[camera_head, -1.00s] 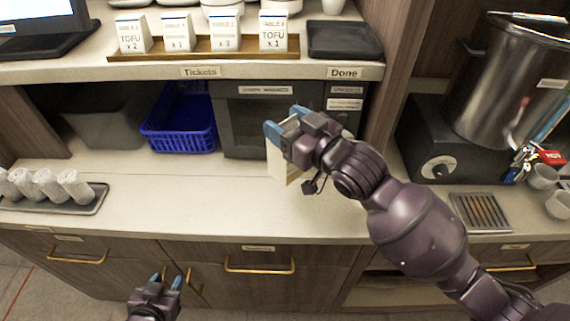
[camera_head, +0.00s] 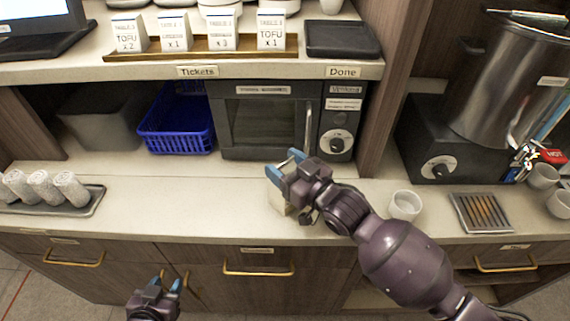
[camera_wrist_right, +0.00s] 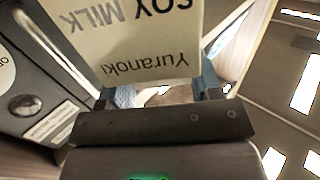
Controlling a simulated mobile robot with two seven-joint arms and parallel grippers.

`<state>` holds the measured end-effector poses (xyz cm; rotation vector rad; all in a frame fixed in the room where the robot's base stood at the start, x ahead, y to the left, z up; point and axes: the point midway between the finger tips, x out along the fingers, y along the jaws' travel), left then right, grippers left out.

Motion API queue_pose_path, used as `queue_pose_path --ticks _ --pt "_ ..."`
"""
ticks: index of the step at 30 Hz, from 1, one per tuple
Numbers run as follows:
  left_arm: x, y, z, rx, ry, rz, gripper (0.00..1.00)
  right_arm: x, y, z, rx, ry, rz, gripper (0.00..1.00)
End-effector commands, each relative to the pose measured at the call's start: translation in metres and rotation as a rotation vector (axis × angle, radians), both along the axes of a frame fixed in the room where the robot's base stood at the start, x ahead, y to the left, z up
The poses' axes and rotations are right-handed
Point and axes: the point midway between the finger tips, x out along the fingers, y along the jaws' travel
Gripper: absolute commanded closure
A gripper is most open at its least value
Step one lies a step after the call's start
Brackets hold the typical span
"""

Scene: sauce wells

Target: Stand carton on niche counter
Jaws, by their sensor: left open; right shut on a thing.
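My right gripper (camera_head: 284,166) is shut on a cream soy milk carton (camera_head: 278,202) over the niche counter (camera_head: 150,190), in front of the microwave. In the right wrist view the carton (camera_wrist_right: 135,38) fills the upper middle between the fingers, its lettering upside down. In the head view the gripper and wrist hide much of the carton. I cannot tell whether its base touches the counter. My left gripper (camera_head: 169,281) is open and empty, low in front of the drawers.
A black microwave (camera_head: 262,125), a blue basket (camera_head: 178,125) and a grey bin (camera_head: 100,120) stand at the niche back. A tray of rolled towels (camera_head: 90,205) is at left. A white cup (camera_head: 404,205) stands right of my wrist. The counter's left middle is clear.

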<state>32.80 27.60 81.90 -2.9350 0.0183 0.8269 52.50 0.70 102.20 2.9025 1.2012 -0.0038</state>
Motion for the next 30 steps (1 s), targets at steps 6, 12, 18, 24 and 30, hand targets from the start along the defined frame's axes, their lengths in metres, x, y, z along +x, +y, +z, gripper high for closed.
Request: queue_pose_path --ticks 6,12,18,24,30 --pt "-0.004 0.001 -0.002 0.0 0.007 0.002 0.57 0.0 0.0 0.002 0.002 -0.004 0.001 1.0" --pt "-0.004 0.001 -0.003 0.0 0.008 0.002 0.57 0.0 0.0 -0.002 0.001 -0.001 0.0 0.29" --pt "-0.003 0.0 -0.002 0.0 0.006 0.002 0.57 0.0 0.0 -0.002 0.0 0.0 0.0 0.16" --pt "0.0 0.0 0.0 0.0 0.0 0.0 0.57 0.0 0.0 0.0 0.0 -0.001 0.0 0.16" --pt "0.002 0.0 0.001 0.0 -0.004 0.0 0.57 -0.014 -0.014 0.0 -0.001 0.0 0.0 0.16"
